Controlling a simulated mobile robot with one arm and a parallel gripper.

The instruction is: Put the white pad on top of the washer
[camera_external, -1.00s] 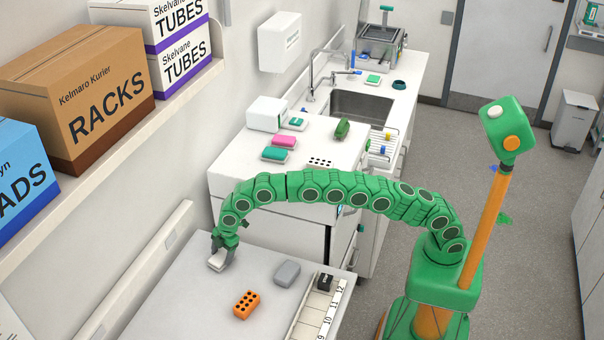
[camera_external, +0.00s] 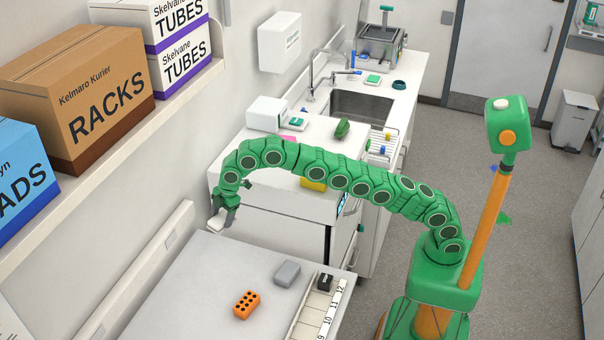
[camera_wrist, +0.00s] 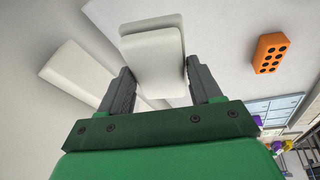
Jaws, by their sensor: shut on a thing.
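The white pad (camera_external: 216,222) is a small pale block held in my gripper (camera_external: 225,214), clear of the grey table and near its back left corner. In the wrist view the white pad (camera_wrist: 155,68) sits between the two dark fingers of my gripper (camera_wrist: 160,88), which are shut on it. The white-topped unit (camera_external: 265,206) with a dark-edged front, beyond the table, may be the washer; I cannot tell for sure. My arm hides part of its top and front.
A yellow item (camera_external: 313,185), a pink item (camera_external: 289,138) and a green item (camera_external: 342,129) show around my arm on the white top. An orange block (camera_external: 246,305) and a grey block (camera_external: 287,273) lie on the grey table (camera_external: 205,290). The wall is close on the left.

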